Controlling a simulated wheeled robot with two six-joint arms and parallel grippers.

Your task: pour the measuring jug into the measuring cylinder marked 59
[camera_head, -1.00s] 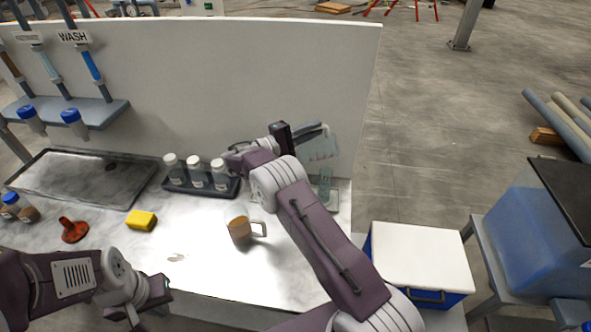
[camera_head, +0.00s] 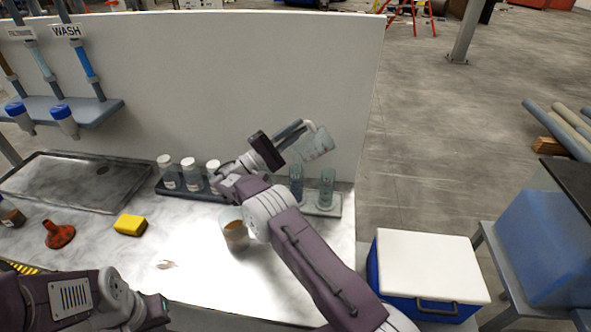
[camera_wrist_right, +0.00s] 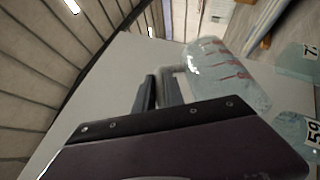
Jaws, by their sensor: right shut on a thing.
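My right gripper (camera_head: 302,128) is shut on the handle of the clear measuring jug (camera_head: 319,144), which it holds in the air, tilted, above the cylinders. The jug also shows in the right wrist view (camera_wrist_right: 228,75), with red marks on its wall; I cannot tell how much liquid is in it. Two clear measuring cylinders, one at left (camera_head: 297,182) and one at right (camera_head: 327,188), stand upright below it. In the right wrist view the cylinder marked 59 (camera_wrist_right: 292,126) is at the lower right; the head view shows no readable number. My left gripper (camera_head: 160,310) is low at left, its jaws unclear.
A tan-filled mug (camera_head: 235,236) stands partly behind my right arm. A rack (camera_head: 178,194) of white-capped bottles is left of the cylinders. A yellow sponge (camera_head: 130,225) and red funnel (camera_head: 59,235) lie further left. A tall white panel (camera_head: 230,80) rises behind.

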